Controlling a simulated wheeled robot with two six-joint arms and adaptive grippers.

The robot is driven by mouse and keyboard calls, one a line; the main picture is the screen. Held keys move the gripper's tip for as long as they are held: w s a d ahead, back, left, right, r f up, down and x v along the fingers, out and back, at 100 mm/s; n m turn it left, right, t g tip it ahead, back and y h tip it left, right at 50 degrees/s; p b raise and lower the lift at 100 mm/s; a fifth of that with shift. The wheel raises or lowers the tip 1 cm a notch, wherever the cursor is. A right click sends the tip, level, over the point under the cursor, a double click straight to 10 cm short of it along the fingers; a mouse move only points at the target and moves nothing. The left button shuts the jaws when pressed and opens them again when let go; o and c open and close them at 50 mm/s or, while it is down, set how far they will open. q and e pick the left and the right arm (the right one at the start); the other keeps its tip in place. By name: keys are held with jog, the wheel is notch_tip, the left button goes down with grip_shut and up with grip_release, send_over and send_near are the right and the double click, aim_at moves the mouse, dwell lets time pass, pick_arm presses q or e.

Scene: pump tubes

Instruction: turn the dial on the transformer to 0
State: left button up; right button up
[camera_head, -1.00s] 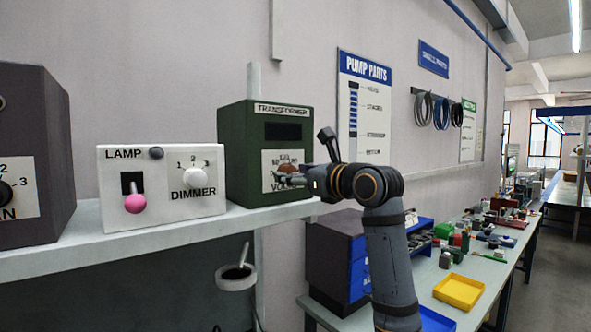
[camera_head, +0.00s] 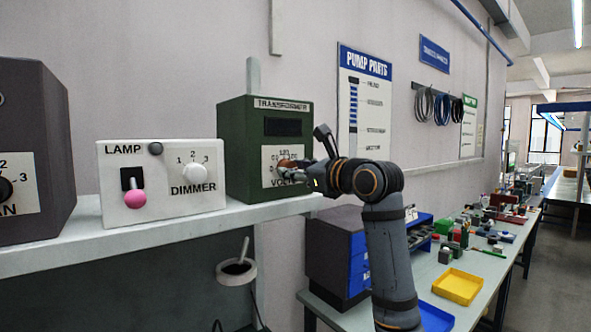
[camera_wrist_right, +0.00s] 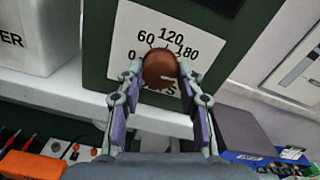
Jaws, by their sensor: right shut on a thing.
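The green transformer (camera_head: 239,165) stands on the grey shelf in the head view, with a dark display window and a white scale plate. Its reddish-brown dial (camera_wrist_right: 160,70) sits in the middle of the plate in the right wrist view. The scale around it reads 0, 60, 120 and 180. My right gripper (camera_wrist_right: 158,78) is shut on the dial, one finger on each side. In the head view the right gripper (camera_head: 299,171) reaches the dial from the right and partly hides it. A pale mark shows low on the dial's right side. My left gripper is not in view.
The lamp and dimmer box (camera_head: 160,185) with a pink knob stands left of the transformer on the shelf (camera_head: 130,237). A dark box (camera_head: 32,150) is farther left. At the right, a workbench holds a yellow tray (camera_head: 458,287), blue drawers and several small parts.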

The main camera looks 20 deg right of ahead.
jog(key=shift+f+n+p, duration=0.15)
jog(key=shift+n+p, duration=0.4)
jog(key=shift+n, duration=5.15)
jog(key=shift+f+n+p, duration=0.15)
jog(key=shift+n+p, duration=0.45)
jog(key=shift+n, duration=5.1)
jog(key=shift+f+n+p, duration=0.15)
jog(key=shift+n+p, duration=0.4)
jog(key=shift+n, duration=5.15)
jog(key=o, duration=0.9)
jog(key=shift+d, duration=0.1)
jog(key=shift+o, duration=1.4)
jog(key=shift+r, duration=0.1)
